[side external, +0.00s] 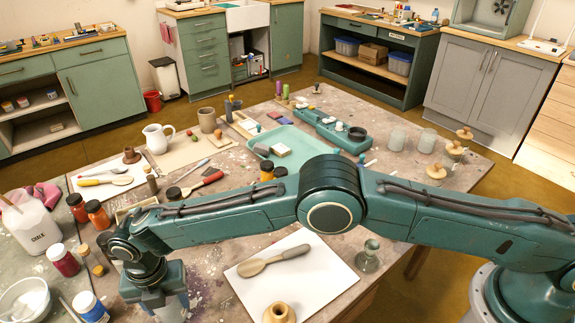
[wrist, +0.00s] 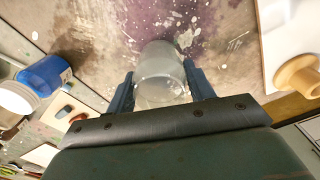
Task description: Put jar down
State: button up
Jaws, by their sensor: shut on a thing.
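A clear, frosted glass jar (wrist: 160,68) is between the two blue fingers of my gripper (wrist: 160,80) in the wrist view. The fingers are shut on its sides. The paint-spotted table top (wrist: 100,30) is beyond the jar; I cannot tell whether the jar touches it. In the side view my gripper (side external: 160,300) is at the bottom left, over the near part of the table. There my gripper hides most or all of the jar.
A white sheet (side external: 325,265) with a wooden spatula (side external: 265,262) lies right of my gripper, with a wooden knob-like piece (side external: 279,313) near its front edge. A blue-labelled jar (side external: 90,307) and a red jar (side external: 63,260) stand to the left. Frosted glass jars (side external: 397,139) stand at the far right.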

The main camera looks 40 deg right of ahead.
jog(key=shift+f, duration=0.1)
jog(key=o, duration=1)
notch_tip(320, 180, up, 12)
jog(key=shift+r, duration=0.15)
jog(key=shift+r, duration=0.1)
dwell(0.5)
